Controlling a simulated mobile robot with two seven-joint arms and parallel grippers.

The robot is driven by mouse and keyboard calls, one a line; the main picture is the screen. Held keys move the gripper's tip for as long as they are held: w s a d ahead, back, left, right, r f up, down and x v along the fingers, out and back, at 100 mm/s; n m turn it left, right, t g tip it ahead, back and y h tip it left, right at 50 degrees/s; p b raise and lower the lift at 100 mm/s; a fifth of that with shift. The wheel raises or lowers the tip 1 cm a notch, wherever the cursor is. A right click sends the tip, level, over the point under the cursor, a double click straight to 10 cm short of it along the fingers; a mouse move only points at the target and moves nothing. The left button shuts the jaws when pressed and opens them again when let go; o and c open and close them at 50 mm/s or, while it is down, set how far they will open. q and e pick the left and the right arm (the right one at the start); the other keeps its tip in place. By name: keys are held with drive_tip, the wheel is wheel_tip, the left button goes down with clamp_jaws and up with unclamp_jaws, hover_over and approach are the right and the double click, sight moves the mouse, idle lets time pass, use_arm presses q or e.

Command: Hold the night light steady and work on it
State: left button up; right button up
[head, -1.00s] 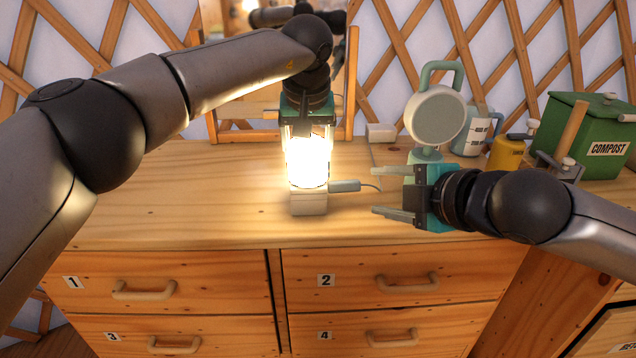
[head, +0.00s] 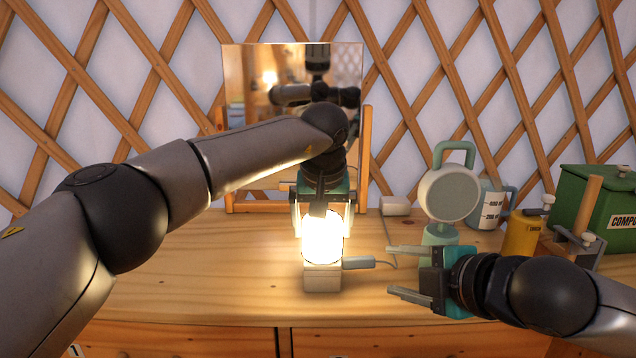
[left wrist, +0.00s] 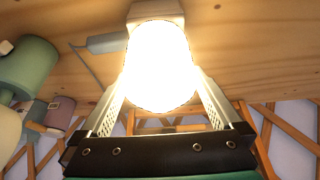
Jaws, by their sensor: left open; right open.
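The night light (head: 322,245) glows brightly on the wooden counter, upright on a pale square base (head: 322,279). A small grey plug with a cable (head: 358,262) sits at the right side of the base. My left gripper (head: 322,228) comes down over the light from above with its fingers open on either side of it. In the left wrist view the glowing light (left wrist: 160,65) stands between the two fingers; the glare hides whether they touch it. My right gripper (head: 398,270) is open and empty to the right of the light, its fingers pointing left.
A mirror (head: 250,85) on a wooden stand is behind the light. A round green device (head: 452,195), a measuring jug (head: 488,205), a yellow container (head: 521,235) and a green compost bin (head: 585,195) stand at the right. The counter (head: 210,270) left of the light is clear.

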use_arm(q)
drive_tip(key=shift+r, duration=0.15)
drive_tip(key=shift+p+v, duration=1.85)
drive_tip(key=shift+v, duration=1)
drive_tip(key=shift+w, duration=0.1)
